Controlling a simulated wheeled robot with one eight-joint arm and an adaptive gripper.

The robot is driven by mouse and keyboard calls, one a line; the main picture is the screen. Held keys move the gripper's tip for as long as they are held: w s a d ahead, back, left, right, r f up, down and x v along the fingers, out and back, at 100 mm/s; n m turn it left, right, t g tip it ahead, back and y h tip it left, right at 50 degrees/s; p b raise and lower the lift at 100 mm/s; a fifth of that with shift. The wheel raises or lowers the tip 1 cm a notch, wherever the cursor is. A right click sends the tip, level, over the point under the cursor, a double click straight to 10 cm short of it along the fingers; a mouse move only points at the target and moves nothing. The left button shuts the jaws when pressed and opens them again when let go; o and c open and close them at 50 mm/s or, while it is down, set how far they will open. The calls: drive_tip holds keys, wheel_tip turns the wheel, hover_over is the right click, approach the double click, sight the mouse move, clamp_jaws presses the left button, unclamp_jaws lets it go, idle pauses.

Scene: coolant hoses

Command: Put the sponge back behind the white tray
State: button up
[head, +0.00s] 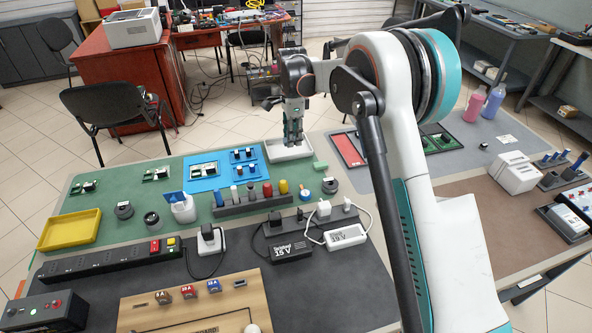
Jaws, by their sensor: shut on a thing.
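The white tray (274,154) is a shallow rectangular dish at the back edge of the green mat. My gripper (293,141) points down at the tray, its fingers overlapping the tray's back part in the head view. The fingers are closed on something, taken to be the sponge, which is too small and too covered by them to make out. I cannot tell whether the fingertips are over the tray or just behind it, nor whether the held thing touches the bench.
A small light-green block (320,166) lies right of the tray. A blue mat (207,184) with circuit boards lies left. A red tray (348,150) stands to the right. A dark rack (241,206) with coloured cylinders stands in front. My arm covers part of the right side.

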sight(293, 173)
wheel_tip(293, 173, down, 13)
drive_tip(key=b, duration=0.3)
drive_tip(key=shift+f+b, duration=0.1)
drive_tip(key=shift+b, duration=0.25)
drive_tip(key=shift+f, duration=0.2)
drive_tip(key=o, duration=0.9)
drive_tip(key=shift+o, duration=0.2)
wheel_tip(293, 173, up, 13)
drive_tip(key=p, duration=0.4)
drive_tip(key=shift+f, duration=0.2)
